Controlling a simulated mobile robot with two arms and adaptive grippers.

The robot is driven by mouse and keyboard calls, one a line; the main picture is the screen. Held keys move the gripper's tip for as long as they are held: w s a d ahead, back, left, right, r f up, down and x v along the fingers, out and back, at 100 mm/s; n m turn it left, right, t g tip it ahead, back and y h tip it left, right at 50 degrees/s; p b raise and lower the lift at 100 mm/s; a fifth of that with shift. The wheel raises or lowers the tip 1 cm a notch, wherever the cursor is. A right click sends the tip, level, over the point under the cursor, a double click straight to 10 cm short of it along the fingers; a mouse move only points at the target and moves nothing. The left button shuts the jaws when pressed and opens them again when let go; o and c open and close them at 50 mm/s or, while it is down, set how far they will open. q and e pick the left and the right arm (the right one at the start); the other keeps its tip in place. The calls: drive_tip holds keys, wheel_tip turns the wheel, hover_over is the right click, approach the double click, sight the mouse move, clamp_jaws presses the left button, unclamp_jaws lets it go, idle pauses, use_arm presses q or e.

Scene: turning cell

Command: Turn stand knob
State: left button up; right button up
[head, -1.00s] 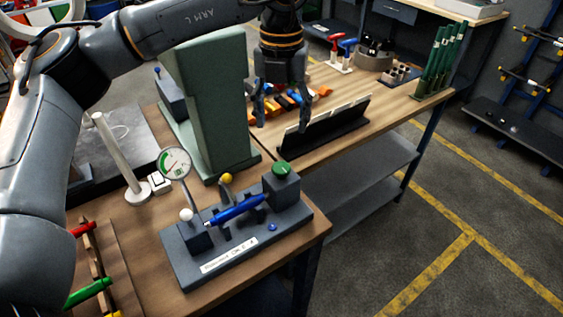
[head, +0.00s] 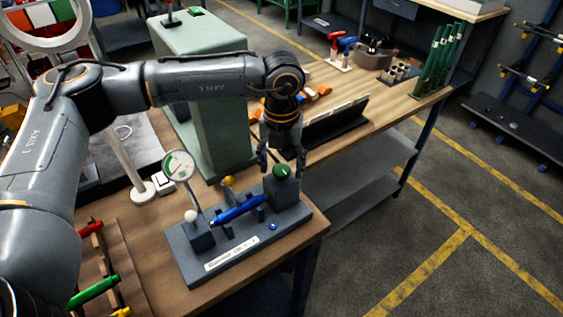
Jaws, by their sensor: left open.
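The dark grey gauge stand (head: 190,268) sits on the front wooden bench. A round green knob (head: 282,171) tops the block at its right end. A blue rod (head: 238,211) lies across its posts, and a dial gauge (head: 178,165) stands on a stem at its left. Yellow (head: 229,181) and white (head: 191,216) ball knobs are also on it. My left gripper (head: 281,163) points down, open, its fingers appearing on either side of the green knob. I cannot tell whether they touch it. My right gripper is not in view.
A tall green column (head: 222,138) stands behind the stand, close to my left arm. The floor at right is clear.

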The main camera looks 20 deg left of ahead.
use_arm(q)
drive_tip(key=c, duration=1.2)
